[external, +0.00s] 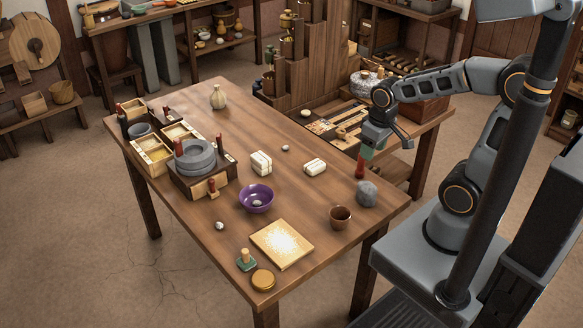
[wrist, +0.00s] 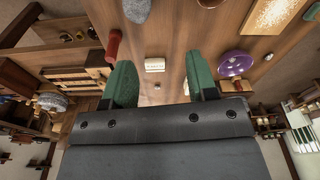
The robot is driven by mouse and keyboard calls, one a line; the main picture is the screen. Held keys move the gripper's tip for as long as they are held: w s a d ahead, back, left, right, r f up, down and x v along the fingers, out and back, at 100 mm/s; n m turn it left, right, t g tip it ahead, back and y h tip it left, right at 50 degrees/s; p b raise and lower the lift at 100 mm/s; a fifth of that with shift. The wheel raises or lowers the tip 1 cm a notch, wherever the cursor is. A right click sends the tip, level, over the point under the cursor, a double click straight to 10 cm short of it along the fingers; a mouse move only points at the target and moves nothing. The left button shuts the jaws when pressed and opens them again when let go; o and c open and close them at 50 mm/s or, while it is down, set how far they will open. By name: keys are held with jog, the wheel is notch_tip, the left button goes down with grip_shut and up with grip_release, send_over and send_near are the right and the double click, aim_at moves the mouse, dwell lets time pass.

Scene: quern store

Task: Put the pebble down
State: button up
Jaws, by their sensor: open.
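My gripper (external: 367,155) hangs over the table's right edge. In the wrist view its two green fingers (wrist: 160,62) are wide apart with nothing held between them. A small pale pebble (external: 257,203) lies inside the purple bowl (external: 244,193), left of my gripper; the bowl also shows in the wrist view (wrist: 232,58). Another small pale pebble (external: 220,226) lies on the table left of the bowl. A small grey pebble (external: 285,148) lies near the white blocks. I cannot tell which pebble the task means.
A red cylinder (external: 360,167) stands close by my gripper, with a grey stone (external: 367,194) and a brown cup (external: 340,217) nearer the front. White blocks (external: 315,166), a pale board (external: 282,244) and a stone quern (external: 195,156) are on the table. The table's middle is mostly clear.

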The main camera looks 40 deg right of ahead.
jog(key=s+d+r+m+t, duration=0.1)
jog(key=s+d+r+t, duration=0.1)
jog(key=s+d+r, duration=0.1)
jog(key=shift+d+r+m, duration=0.4)
jog(key=shift+d+r, duration=0.1)
jog(key=shift+r, duration=0.05)
